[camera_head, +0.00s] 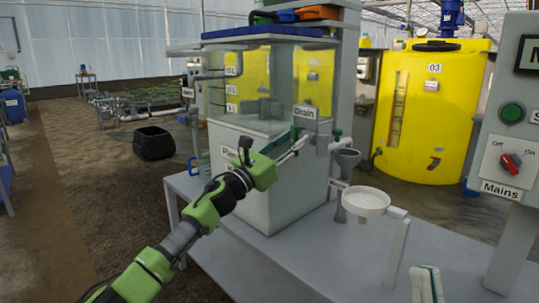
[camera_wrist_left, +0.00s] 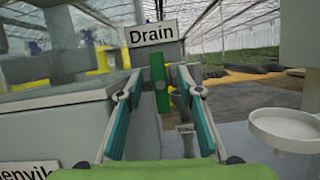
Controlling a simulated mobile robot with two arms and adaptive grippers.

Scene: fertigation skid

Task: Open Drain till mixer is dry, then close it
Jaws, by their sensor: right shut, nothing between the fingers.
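The mixer is a clear tank (camera_head: 258,97) with level marks on a pale grey box (camera_head: 290,195). A Drain sign (camera_head: 305,113) hangs at its right side, also in the left wrist view (camera_wrist_left: 152,33). The green drain handle (camera_wrist_left: 160,85) stands upright below the sign. My left gripper (camera_head: 302,134) is open, with its fingertips on either side of the handle (camera_wrist_left: 160,78) and a gap visible on both sides. My right gripper (camera_head: 425,284) shows at the bottom edge, shut and empty. The liquid level in the tank is hard to tell.
A grey funnel (camera_head: 347,162) and a round white dish (camera_head: 366,201) stand right of the mixer on the grey bench (camera_head: 335,262). The control panel with the red Mains switch (camera_head: 510,163) is at far right. A yellow tank (camera_head: 445,125) stands behind.

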